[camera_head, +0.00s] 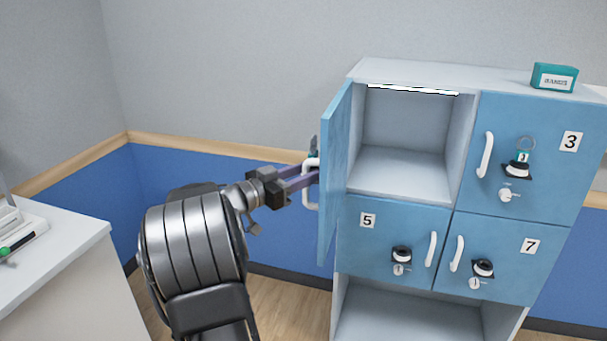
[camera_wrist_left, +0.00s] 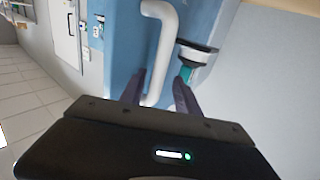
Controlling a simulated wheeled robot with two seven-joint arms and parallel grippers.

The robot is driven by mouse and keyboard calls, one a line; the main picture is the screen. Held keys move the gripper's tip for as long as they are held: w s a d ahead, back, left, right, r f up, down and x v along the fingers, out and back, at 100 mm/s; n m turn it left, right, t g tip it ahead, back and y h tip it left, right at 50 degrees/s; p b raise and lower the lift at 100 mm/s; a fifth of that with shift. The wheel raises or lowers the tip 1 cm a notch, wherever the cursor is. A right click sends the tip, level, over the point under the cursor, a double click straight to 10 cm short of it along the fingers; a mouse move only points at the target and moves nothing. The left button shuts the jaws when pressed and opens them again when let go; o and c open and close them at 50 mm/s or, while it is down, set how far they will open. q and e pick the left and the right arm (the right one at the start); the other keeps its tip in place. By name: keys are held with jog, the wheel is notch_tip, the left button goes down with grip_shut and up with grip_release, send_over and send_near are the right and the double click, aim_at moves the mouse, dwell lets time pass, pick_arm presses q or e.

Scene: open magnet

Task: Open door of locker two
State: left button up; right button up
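The open blue locker door (camera_head: 335,170) at the upper left of the cabinet stands swung out, roughly square to the front. Its number is not readable, so I cannot confirm it is locker two. The compartment behind it (camera_head: 405,125) is exposed and empty. The white door handle (camera_head: 308,190) is on the door's outer face; it also shows in the left wrist view (camera_wrist_left: 163,45). My left gripper (camera_head: 308,178) is at this handle. In the left wrist view its fingers (camera_wrist_left: 160,85) are apart, with the handle's lower part between them and a gap on the right. My right gripper is out of view.
Shut doors marked 3 (camera_head: 530,150), 5 (camera_head: 390,240) and 7 (camera_head: 500,260) have white handles and locks. A teal box (camera_head: 554,77) sits on top of the cabinet. A white counter (camera_head: 60,250) stands at the left, with open floor between it and the cabinet.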

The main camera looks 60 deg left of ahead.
pick_arm(q)
jog(key=s+b, duration=0.2)
jog(key=s, duration=0.6)
jog(key=shift+d, duration=0.35)
dwell(0.4)
